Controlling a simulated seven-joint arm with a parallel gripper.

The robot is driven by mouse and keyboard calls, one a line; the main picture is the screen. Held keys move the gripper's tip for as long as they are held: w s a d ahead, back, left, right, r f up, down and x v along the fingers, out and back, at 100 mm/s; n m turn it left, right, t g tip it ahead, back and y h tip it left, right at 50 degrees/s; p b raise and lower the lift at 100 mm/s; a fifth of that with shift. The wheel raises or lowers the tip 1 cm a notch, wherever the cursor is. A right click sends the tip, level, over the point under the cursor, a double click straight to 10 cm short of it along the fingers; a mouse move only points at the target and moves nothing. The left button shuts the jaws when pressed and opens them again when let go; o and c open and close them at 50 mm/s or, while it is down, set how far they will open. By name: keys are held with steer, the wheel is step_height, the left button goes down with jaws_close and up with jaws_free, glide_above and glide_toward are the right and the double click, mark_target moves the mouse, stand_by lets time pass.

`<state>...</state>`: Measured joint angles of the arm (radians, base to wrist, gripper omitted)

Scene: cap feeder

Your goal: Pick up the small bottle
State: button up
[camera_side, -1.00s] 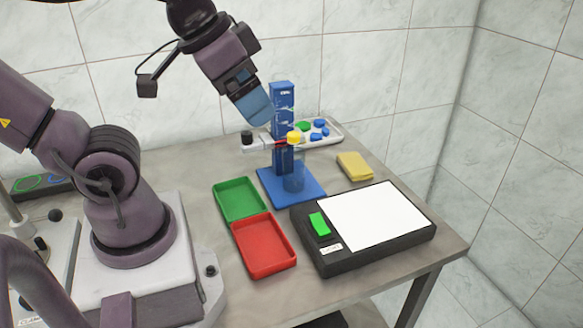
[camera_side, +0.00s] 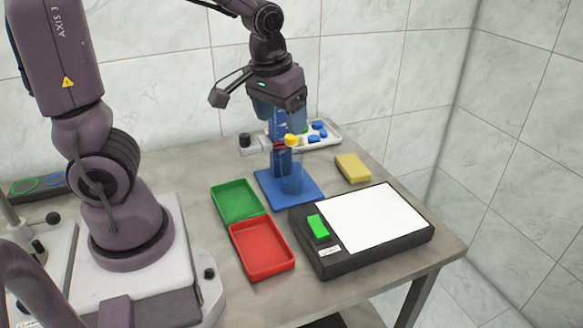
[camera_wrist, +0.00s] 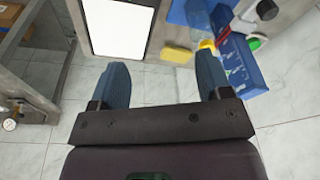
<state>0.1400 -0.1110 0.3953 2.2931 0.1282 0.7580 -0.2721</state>
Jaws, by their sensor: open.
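In the side view a clear, bluish cylinder (camera_side: 292,178), which looks like the small bottle, stands upright on the blue base (camera_side: 312,196) of the cap feeder. A yellow cap (camera_side: 291,140) sits above it; I cannot tell whether it touches the bottle. My gripper (camera_side: 278,112) is above, its blue fingers apart and overlapping the top of the blue column (camera_side: 279,160). In the wrist view my gripper (camera_wrist: 163,78) is open and empty. The yellow cap (camera_wrist: 207,44) and blue column (camera_wrist: 240,65) show by its right finger.
A green tray (camera_side: 237,186) and a red tray (camera_side: 288,264) lie left of the white-topped black box (camera_side: 345,254). A yellow block (camera_side: 353,168) lies behind the box. A pale tray (camera_side: 335,136) with blue caps is at the back.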

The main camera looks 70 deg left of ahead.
mark_target(291, 139)
steer(key=w+a+f+n+y, duration=0.1)
steer(key=w+a+n, duration=0.1)
steer(key=a+n, duration=0.15)
steer(key=w+a+n+y, duration=0.2)
steer(key=w+a+n, duration=0.1)
steer(key=a, duration=0.2)
steer(key=shift+m, duration=0.25)
steer(key=x, duration=1.3)
steer(key=shift+d+f, duration=0.15)
steer(key=shift+f, duration=0.05)
steer(key=shift+s+h, duration=0.1)
steer(key=shift+h, duration=0.2)
jaws_close()
